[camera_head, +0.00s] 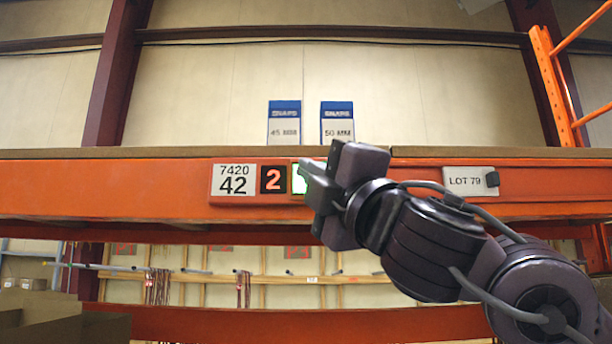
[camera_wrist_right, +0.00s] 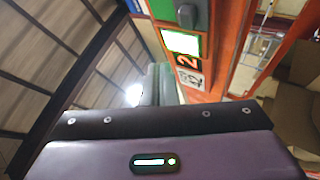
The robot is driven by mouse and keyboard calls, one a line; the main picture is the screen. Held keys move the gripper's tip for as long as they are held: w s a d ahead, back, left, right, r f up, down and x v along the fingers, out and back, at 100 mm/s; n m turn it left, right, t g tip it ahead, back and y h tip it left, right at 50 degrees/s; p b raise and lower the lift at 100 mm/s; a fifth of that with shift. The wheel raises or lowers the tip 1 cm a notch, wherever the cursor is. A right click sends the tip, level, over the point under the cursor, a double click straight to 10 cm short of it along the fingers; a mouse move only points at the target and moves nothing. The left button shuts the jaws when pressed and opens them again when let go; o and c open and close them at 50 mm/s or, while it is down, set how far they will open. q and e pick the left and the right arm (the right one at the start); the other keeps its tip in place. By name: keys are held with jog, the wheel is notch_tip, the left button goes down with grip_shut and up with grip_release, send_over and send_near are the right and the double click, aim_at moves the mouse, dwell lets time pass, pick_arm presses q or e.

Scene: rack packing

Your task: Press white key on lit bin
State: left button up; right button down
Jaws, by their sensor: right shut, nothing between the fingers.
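A black display with a red "2" (camera_head: 271,179) sits on the orange beam, beside a white tag reading "7420 42" (camera_head: 234,180). Right of the display is a key glowing white and green (camera_head: 299,180), partly hidden behind my right gripper (camera_head: 314,180). The right gripper is shut and empty, its tips in front of the key; contact cannot be told. In the wrist view the fingers (camera_wrist_right: 158,86) point toward the beam, close to the lit key (camera_wrist_right: 171,42) and the display (camera_wrist_right: 187,62). My left gripper is not in view.
The orange beam (camera_head: 120,185) crosses the view. A "LOT 79" tag (camera_head: 464,181) with a dark knob (camera_head: 492,179) is at right. Two blue-and-white boxes, "45 MM" (camera_head: 284,125) and "50 MM" (camera_head: 337,124), stand above the beam. Cardboard boxes (camera_head: 50,320) are at lower left.

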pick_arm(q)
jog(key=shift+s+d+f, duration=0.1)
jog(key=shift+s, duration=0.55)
pick_arm(e)
jog(key=shift+w+a, duration=0.2)
jog(key=shift+w, duration=0.6)
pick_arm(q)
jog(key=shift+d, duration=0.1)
pick_arm(e)
jog(key=shift+d, duration=0.1)
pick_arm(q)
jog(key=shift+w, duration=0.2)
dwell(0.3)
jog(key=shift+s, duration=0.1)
pick_arm(e)
jog(key=shift+w, duration=0.85)
dwell(0.7)
jog(key=shift+s, duration=0.1)
jog(key=shift+s+f+b, duration=0.1)
jog(key=shift+s+b, duration=0.2)
jog(key=shift+s, duration=0.25)
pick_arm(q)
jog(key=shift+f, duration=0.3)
pick_arm(e)
jog(key=shift+s, duration=0.15)
